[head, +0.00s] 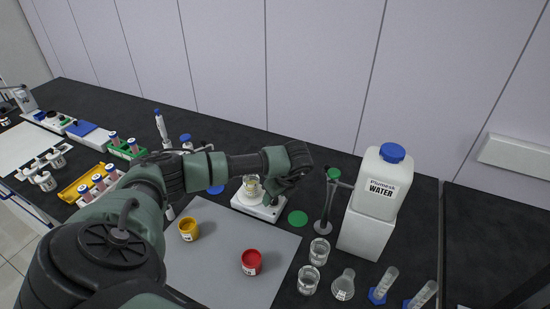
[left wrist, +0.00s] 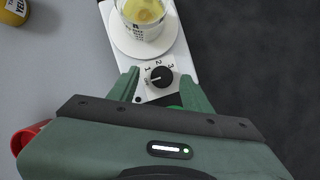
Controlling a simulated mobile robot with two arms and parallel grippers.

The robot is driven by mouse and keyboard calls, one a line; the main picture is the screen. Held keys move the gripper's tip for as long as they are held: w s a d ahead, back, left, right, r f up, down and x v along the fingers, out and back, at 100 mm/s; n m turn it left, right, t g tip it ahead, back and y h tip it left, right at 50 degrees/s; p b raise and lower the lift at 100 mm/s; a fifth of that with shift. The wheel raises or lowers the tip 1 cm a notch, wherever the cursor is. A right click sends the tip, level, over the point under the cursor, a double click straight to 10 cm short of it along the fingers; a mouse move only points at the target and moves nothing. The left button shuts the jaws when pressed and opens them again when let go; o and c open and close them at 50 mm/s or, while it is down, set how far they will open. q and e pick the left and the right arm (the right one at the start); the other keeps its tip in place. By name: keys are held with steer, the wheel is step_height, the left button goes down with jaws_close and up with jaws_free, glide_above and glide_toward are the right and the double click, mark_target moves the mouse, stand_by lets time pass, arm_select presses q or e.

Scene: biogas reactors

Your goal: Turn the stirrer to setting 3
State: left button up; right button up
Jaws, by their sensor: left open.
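The stirrer (head: 262,207) is a small white plate with a beaker (head: 251,186) of yellow liquid on it. In the left wrist view the beaker (left wrist: 144,12) stands on the round plate of the stirrer (left wrist: 178,58). Its black knob (left wrist: 161,77) has printed numbers 1, 2 and 3 along its upper side. The knob's pale mark seems to point left, not at the 3. My left gripper (left wrist: 162,92) is open, with its green fingers apart on either side of the knob.
A grey mat (head: 222,248) holds a yellow jar (head: 188,230) and a red jar (head: 251,262). To the right are a stand (head: 323,222), a water canister (head: 381,185) and glassware (head: 309,279). Racks and a blue-topped box (head: 88,133) are at left.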

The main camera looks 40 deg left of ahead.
arm_select(q)
steer(key=shift+w+a+f, duration=0.15)
steer(key=shift+f, duration=0.5)
jaws_close()
arm_select(e)
steer(key=shift+w+a+r, duration=0.1)
steer(key=shift+w+a, duration=0.05)
steer(key=shift+w, duration=0.35)
steer(key=shift+w+a+r, duration=0.1)
steer(key=shift+w, duration=0.35)
steer(key=shift+s+f, duration=0.1)
